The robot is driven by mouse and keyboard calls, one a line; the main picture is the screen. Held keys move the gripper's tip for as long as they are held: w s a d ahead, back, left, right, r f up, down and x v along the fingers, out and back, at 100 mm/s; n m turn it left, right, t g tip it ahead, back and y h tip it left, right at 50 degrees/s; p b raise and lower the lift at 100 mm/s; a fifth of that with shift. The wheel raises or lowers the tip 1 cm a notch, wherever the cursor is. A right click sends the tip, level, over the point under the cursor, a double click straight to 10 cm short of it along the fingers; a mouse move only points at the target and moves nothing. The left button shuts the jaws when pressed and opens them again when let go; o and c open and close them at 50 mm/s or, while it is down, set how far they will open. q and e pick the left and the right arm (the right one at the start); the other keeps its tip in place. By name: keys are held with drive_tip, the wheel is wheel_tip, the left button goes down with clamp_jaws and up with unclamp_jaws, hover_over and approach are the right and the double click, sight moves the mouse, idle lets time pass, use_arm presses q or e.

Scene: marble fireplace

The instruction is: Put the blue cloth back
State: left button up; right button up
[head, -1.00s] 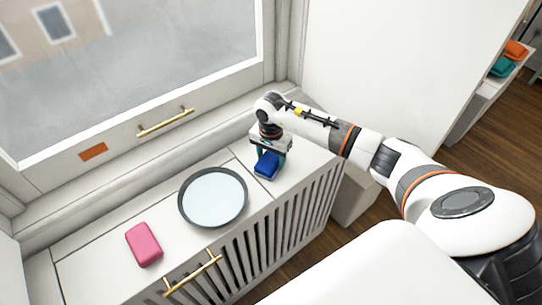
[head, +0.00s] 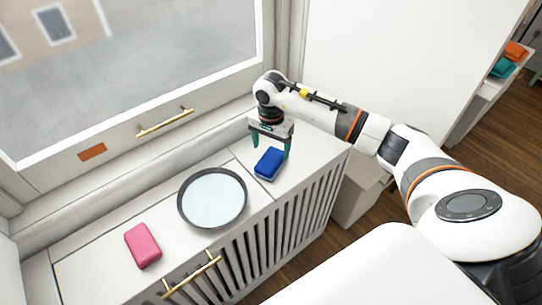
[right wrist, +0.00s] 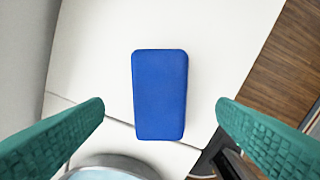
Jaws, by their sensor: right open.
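The blue cloth (head: 269,163), a folded pad with rounded corners, lies on the right part of the white cabinet top, to the right of the round pan. In the right wrist view the blue cloth (right wrist: 160,95) lies flat, between the green fingers in the picture but not touched by them. My right gripper (head: 270,155) is open and empty above the cloth; its spread fingers also show in the right wrist view (right wrist: 160,120). My left gripper is not in view.
A dark-rimmed round pan (head: 212,198) with pale contents stands left of the cloth. A pink folded cloth (head: 142,245) lies further left. The window (head: 140,60) stands behind the cabinet top (head: 90,240). Orange (head: 515,50) and teal (head: 502,66) items lie on a far-right shelf.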

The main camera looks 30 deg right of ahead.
sight(271, 158)
wheel_tip(271, 158, up, 7)
drive_tip(key=shift+f+b, duration=0.15)
drive_tip(key=shift+b, duration=0.15)
idle(0.4)
